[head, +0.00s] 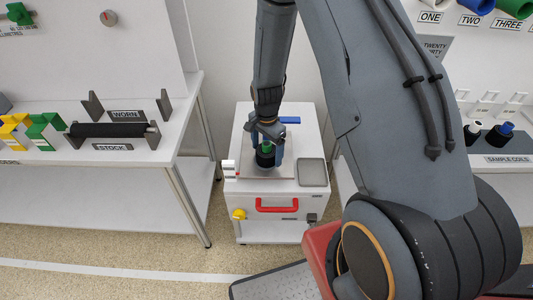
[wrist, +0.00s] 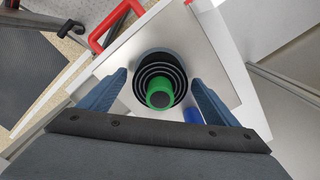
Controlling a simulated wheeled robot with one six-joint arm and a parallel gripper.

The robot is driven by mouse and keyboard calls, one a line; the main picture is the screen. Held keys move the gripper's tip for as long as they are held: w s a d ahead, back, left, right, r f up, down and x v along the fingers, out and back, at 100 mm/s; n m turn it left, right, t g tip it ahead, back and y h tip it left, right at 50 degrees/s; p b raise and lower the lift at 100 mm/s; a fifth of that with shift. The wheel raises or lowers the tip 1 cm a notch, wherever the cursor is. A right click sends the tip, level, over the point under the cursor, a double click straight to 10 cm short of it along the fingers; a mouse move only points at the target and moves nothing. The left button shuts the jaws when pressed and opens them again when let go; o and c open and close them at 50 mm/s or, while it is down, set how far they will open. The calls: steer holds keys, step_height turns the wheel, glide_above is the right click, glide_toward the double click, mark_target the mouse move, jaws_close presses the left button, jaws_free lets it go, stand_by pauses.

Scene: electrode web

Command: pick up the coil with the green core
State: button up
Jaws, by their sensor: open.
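The coil with the green core (head: 265,157) stands upright on a flat plate on top of a small white cabinet in the head view. In the wrist view the coil (wrist: 172,69) shows as dark rings, with its green core (wrist: 160,92) rising from the middle. My gripper (head: 268,145) is over the coil from above, its fingers on either side. In the wrist view my gripper (wrist: 158,80) is open, and gaps show between each finger and the coil. Part of the coil is hidden behind the fingers in the head view.
The white cabinet (head: 285,212) has a red handle (head: 277,205) and a yellow knob (head: 239,214) on its front. A grey square pad (head: 313,172) lies right of the coil, and a blue bar (head: 290,120) lies behind. Benches stand left and right, with sample coils (head: 500,133) at right.

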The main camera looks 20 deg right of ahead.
steer(key=shift+c, duration=0.6)
steer(key=c, duration=1.4)
steer(key=shift+r, duration=0.1)
